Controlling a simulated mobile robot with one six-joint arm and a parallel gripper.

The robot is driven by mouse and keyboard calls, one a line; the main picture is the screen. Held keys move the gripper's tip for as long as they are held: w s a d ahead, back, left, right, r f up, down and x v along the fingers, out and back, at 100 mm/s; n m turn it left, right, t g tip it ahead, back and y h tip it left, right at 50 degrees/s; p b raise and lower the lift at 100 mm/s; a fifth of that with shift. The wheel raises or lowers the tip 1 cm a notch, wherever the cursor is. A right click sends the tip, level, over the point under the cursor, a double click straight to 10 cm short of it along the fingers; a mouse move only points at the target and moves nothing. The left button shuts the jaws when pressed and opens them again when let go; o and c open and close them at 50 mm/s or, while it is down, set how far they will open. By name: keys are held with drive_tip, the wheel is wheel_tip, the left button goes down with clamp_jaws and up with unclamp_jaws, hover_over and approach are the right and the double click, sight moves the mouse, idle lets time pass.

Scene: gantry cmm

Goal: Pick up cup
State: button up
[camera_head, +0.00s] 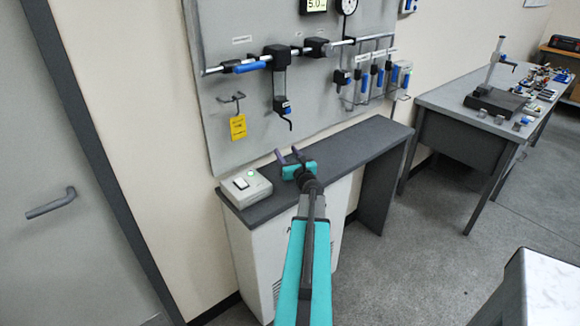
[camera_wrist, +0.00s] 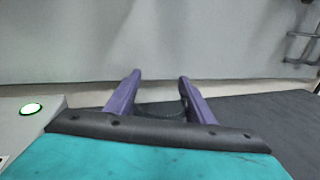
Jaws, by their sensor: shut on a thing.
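My gripper (camera_head: 288,154) is over the narrow dark grey shelf below the wall panel. Its two purple fingers also show in the wrist view (camera_wrist: 160,76), with a gap between their tips. A dark rounded thing, which looks like the cup (camera_wrist: 160,109), sits low between the fingers, and they are shut on it. Its lower part is hidden behind my gripper's black edge. In the head view I cannot make the cup out. I cannot tell whether it touches the shelf.
A light box with a lit green button (camera_head: 245,187) stands on the shelf (camera_head: 365,150) left of my gripper. The grey panel (camera_head: 235,110) rises behind, with a hanging gauge (camera_head: 283,105) and a yellow tag (camera_head: 238,127). The shelf's right part is clear.

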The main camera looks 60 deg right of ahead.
drive_tip(key=shift+r, duration=0.1)
drive_tip(key=shift+r, duration=0.75)
drive_tip(key=s+a+r+b, duration=0.1)
drive_tip(key=s+a+b, duration=0.1)
drive_tip(key=s, duration=0.5)
drive_tip(key=s+a+r+b, duration=0.1)
drive_tip(key=s+a+r, duration=0.1)
drive_tip(key=s, duration=0.6)
drive_tip(key=shift+s+a+r+b, duration=0.15)
drive_tip(key=shift+a+b, duration=0.2)
drive_tip(key=shift+a, duration=0.15)
